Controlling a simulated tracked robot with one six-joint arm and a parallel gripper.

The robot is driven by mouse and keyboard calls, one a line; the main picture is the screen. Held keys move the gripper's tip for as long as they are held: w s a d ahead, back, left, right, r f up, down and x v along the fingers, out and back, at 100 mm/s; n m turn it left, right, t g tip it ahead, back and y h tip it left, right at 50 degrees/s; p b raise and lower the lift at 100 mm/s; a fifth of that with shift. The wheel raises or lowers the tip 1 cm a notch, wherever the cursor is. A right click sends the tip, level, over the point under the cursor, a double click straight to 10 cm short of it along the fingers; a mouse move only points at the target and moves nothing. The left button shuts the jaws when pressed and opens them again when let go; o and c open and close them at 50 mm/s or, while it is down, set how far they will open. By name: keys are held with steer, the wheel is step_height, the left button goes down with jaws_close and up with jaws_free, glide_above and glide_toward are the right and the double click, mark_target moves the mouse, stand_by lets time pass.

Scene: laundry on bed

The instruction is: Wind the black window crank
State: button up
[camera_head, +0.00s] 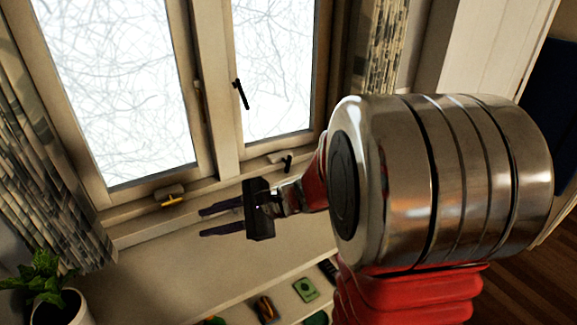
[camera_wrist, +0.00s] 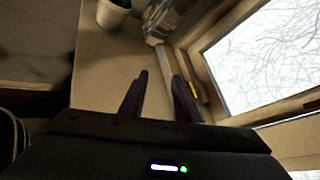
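A small crank with a black handle (camera_head: 288,163) is mounted at the bottom of the right window frame, just above the sill, in the head view. In the wrist view my gripper (camera_wrist: 160,75) is open, with nothing between the fingers. The black-handled crank is not visible in the wrist view.
A second crank with a yellow handle (camera_head: 171,198) sits under the left window; the yellow also shows in the wrist view (camera_wrist: 195,89). A potted plant (camera_head: 45,285) stands at lower left. Curtains (camera_head: 45,170) hang at the sides. Shelf items, including a green box (camera_head: 306,289), lie below.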

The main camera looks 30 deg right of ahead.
steer(key=s+a+n+g+h, duration=0.5)
steer(key=s+n, duration=0.6)
steer(key=s, duration=0.2)
steer(key=s+d+r+n+t+h, duration=0.2)
steer(key=s+d+r+n+h, duration=0.2)
steer(key=n, duration=0.4)
steer(key=shift+s+d+t+h, duration=0.3)
steer(key=shift+s+d+h, duration=0.5)
steer(key=shift+d+h, duration=0.1)
